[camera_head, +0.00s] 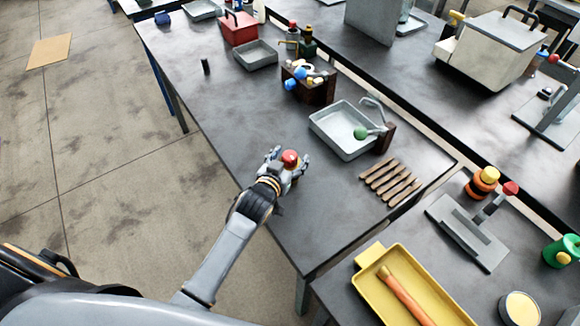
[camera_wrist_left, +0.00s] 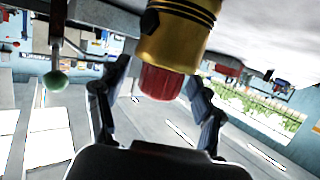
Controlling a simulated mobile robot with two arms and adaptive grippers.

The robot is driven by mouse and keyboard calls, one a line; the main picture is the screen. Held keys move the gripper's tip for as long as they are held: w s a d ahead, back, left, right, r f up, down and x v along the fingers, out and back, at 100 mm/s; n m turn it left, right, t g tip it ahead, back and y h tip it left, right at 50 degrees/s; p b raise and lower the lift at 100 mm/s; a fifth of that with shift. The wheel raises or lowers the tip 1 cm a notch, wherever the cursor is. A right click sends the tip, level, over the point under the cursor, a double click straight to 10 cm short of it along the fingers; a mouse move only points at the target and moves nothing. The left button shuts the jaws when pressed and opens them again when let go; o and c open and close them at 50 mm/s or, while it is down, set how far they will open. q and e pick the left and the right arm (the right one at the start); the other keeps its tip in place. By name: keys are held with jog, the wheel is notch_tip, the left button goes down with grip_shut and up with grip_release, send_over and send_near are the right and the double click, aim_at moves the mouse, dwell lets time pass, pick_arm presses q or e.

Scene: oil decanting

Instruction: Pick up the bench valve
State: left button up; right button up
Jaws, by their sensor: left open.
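The bench valve, as far as I can tell, is the small upright piece with a red knob (camera_head: 290,157) near the front edge of the dark workbench. In the left wrist view it shows as a yellow body with black bands (camera_wrist_left: 172,38) and a red knob (camera_wrist_left: 160,83). My left gripper (camera_head: 288,155) is open, with a finger on either side of the red knob; it also shows in the left wrist view (camera_wrist_left: 158,95). Gaps show between fingers and knob there. The valve's base is mostly hidden behind the gripper. My right gripper is not in view.
A grey tray (camera_head: 318,121) with a green-knobbed tap (camera_head: 361,133) stands behind the gripper. Wooden slats (camera_head: 378,172) lie to its right. A brown caddy (camera_head: 322,92) and red box (camera_head: 238,28) are farther back. A yellow tray (camera_head: 440,286) is on the near bench.

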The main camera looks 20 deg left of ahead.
pick_arm(q)
jog(key=shift+c, duration=0.2)
grip_shut()
jog(key=shift+r, duration=0.1)
